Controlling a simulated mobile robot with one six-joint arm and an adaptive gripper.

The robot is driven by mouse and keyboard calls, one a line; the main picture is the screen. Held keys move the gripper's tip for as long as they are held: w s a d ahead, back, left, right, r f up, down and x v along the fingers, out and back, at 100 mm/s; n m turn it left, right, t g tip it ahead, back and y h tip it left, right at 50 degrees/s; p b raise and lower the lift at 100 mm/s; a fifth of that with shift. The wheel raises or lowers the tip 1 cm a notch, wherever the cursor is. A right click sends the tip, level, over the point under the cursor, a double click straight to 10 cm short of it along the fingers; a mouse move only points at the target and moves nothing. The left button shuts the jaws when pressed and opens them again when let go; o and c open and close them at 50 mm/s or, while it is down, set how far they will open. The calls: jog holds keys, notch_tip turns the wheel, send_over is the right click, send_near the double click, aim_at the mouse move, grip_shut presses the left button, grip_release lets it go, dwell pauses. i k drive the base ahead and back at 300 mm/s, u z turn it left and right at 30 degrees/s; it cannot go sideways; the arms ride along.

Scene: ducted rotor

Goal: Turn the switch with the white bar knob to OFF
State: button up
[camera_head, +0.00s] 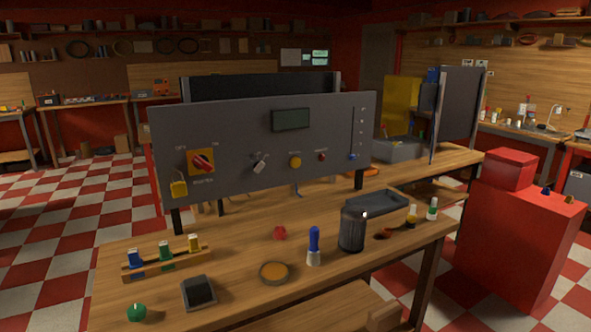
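A grey control panel (225,120) stands upright on the wooden workbench. A small switch with a whitish bar knob (260,166) sits left of the panel's middle. Its bar looks tilted, with the upper end to the right. Small labels surround it, but they are too small to read. To its left is a larger red rotary knob (202,162) on a yellow plate, with a yellow padlock (179,188) hanging at its lower left. To its right are a yellow round button (295,162) and a small red control (321,156). My gripper is not in view.
A red cabinet (510,240) stands at right. Checkered floor is open at left.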

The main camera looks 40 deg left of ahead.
aim_at(257, 166)
jog(key=z, duration=0.8)
jog(key=i, duration=0.95)
jog(key=u, duration=3.55)
jog(key=i, duration=0.1)
jog(key=z, duration=1.2)
